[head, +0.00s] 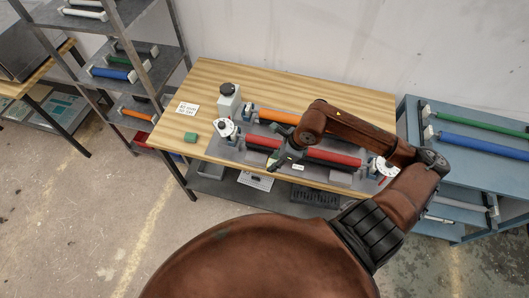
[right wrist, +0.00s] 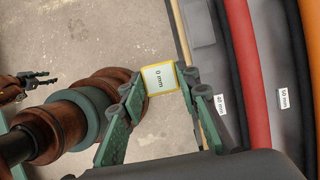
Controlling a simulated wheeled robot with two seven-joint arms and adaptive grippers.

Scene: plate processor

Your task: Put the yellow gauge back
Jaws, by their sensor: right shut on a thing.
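The yellow gauge (right wrist: 160,77) is a small block with yellow edges and a white face reading "0 mm" in the right wrist view. My right gripper (right wrist: 157,84) is shut on it, with a green finger on either side. In the head view my right gripper (head: 285,160) is over the front part of the grey plate processor (head: 228,148) on the wooden table; the gauge is too small to make out there. A dark two-pronged part at the left of the right wrist view may be my left gripper (right wrist: 38,79); its jaw state is unclear.
A green block (head: 191,137) and a white sign (head: 187,108) are on the wooden table's left side (head: 168,130). Red rollers (head: 333,157) and an orange roller (head: 277,116) lie on the processor. A shelf rack (head: 130,50) stands left, a blue rack (head: 480,160) right.

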